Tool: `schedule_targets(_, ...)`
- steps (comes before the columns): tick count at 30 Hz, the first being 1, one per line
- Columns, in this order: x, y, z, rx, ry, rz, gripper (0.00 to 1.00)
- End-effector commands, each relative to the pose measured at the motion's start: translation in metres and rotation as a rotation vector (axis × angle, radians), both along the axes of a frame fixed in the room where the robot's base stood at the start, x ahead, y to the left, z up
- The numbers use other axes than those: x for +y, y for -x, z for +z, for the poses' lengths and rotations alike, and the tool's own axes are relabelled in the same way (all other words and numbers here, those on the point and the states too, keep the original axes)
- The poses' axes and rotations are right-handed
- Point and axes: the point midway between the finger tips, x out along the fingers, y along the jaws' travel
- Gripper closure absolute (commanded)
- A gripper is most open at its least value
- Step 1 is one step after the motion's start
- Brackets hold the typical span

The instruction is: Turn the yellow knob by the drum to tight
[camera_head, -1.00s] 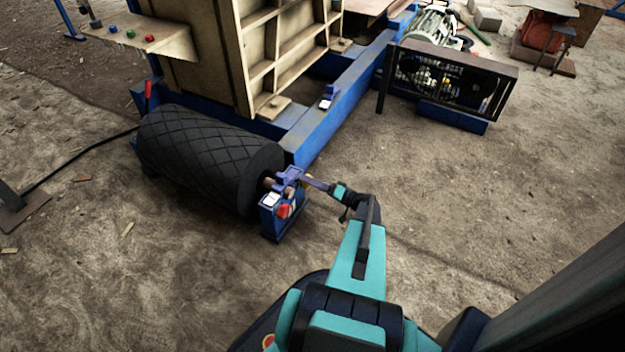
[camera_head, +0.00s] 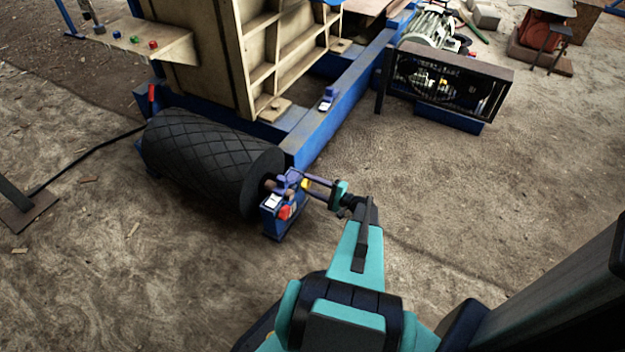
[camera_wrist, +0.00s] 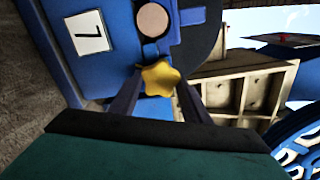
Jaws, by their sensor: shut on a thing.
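The yellow knob (camera_wrist: 160,78) is star-shaped and sits on the blue frame beside the drum's end. It also shows small in the head view (camera_head: 306,184). My gripper (camera_wrist: 158,84) has its two fingers on either side of the knob and is shut on it. In the head view my gripper (camera_head: 303,183) reaches the bracket at the drum's right end. The black drum (camera_head: 205,155) has a diamond pattern. No tight mark for the knob can be made out.
A red part (camera_head: 285,212) sits low on the bracket. The blue machine frame (camera_head: 335,120) runs behind my gripper. A caged motor unit (camera_head: 450,82) stands back right. The ground at right is open.

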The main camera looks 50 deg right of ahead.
Motion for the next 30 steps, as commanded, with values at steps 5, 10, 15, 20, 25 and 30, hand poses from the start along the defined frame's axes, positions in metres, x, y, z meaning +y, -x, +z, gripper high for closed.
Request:
schedule_targets(5, 0.0066, -0.0004, 0.0023, 0.042, -0.165, 0.017, 0.79)
schedule_targets(10, 0.0072, -0.0004, 0.0021, 0.081, -0.322, 0.018, 0.79)
schedule_targets(15, 0.0073, -0.0008, 0.0026, 0.120, -0.477, 0.018, 0.79)
schedule_targets(20, 0.0075, -0.0010, 0.0028, 0.157, -0.626, 0.018, 0.79)
schedule_targets(25, 0.0077, -0.0011, 0.0030, 0.195, -0.780, 0.018, 0.79)
schedule_targets(30, 0.0075, -0.0015, 0.0033, 0.229, -0.920, 0.018, 0.79)
